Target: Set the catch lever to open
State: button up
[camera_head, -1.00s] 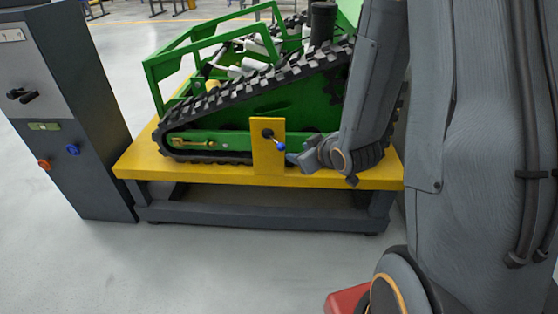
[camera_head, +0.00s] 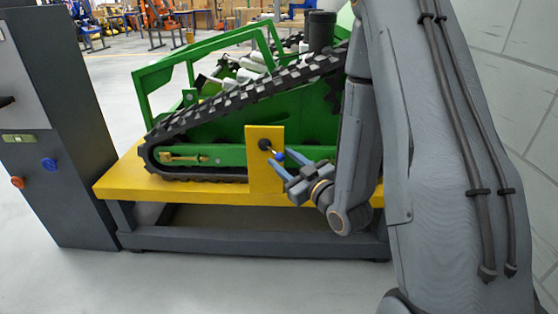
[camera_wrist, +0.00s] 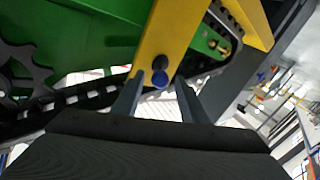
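The catch lever is a short dark lever with a blue knob (camera_head: 279,157). It sits on an upright yellow plate (camera_head: 264,178) at the front of the tracked carrier. Its dark pivot (camera_head: 264,144) is up and left of the knob, so the lever slants down to the right. My gripper (camera_head: 278,161) is open, its fingertips at the knob. In the wrist view the blue knob (camera_wrist: 160,79) shows between the tips of my open gripper (camera_wrist: 159,84), with a gap to each finger. I cannot tell whether either finger touches it.
The green tracked carrier (camera_head: 290,122) stands on a yellow-topped bench (camera_head: 120,186) with dark legs. A grey cabinet (camera_head: 80,150) with an orange knob and a blue knob stands at the left. A pale wall (camera_head: 515,90) is at the right. The floor in front is clear.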

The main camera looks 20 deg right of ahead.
aim_at(273, 152)
jog(key=shift+x, duration=1.25)
grip_shut()
jog(key=shift+a, duration=0.15)
